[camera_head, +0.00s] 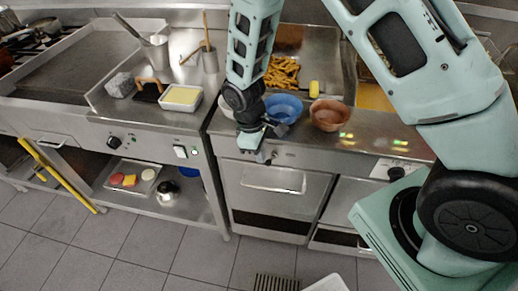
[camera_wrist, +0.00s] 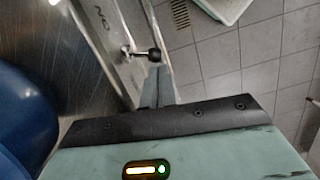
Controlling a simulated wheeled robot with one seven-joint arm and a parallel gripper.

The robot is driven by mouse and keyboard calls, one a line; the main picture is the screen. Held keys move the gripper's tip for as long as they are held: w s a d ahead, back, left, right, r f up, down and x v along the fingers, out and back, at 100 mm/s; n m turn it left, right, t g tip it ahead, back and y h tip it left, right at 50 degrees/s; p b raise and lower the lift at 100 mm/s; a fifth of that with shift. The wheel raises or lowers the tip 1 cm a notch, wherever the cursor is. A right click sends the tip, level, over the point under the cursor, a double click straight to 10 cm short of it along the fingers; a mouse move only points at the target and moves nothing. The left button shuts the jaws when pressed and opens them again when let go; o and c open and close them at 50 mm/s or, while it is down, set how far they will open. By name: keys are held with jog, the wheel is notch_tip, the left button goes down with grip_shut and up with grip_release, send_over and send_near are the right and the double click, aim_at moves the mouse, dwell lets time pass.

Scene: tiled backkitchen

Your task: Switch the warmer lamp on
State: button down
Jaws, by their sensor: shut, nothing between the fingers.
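A small metal toggle lever with a black ball tip (camera_wrist: 150,54) sticks out from the steel front panel in the wrist view. Lettering that seems to read "ON" (camera_wrist: 103,16) is on the panel beside it. My gripper (camera_wrist: 160,82) is shut and empty, its fingertips close to the lever's tip; I cannot tell whether they touch. In the head view my gripper (camera_head: 262,150) is low at the counter's front edge, and the lever (camera_head: 270,158) shows small beside it. The warmer lamp itself cannot be made out.
A blue bowl (camera_head: 284,108) and a brown bowl (camera_head: 329,115) stand on the counter just behind my gripper. Fries (camera_head: 283,72) lie in a steel well behind them. A lit switch (camera_head: 181,152) and a dark knob (camera_head: 396,173) are on neighbouring panels. The floor in front is mostly open.

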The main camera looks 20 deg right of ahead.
aim_at(270, 160)
jog(key=shift+s+n, duration=0.5)
jog(key=shift+n, duration=0.5)
jog(key=n, duration=0.2)
jog(key=s+d+n+t, duration=0.1)
jog(key=n, duration=0.1)
jog(key=s+n, duration=0.1)
jog(key=n, duration=0.1)
jog(key=shift+s+d+h, duration=0.15)
jog(key=shift+d+h, duration=0.15)
dwell(0.3)
jog(key=shift+w+a, duration=0.1)
jog(key=shift+w, duration=0.7)
jog(key=shift+r, duration=0.1)
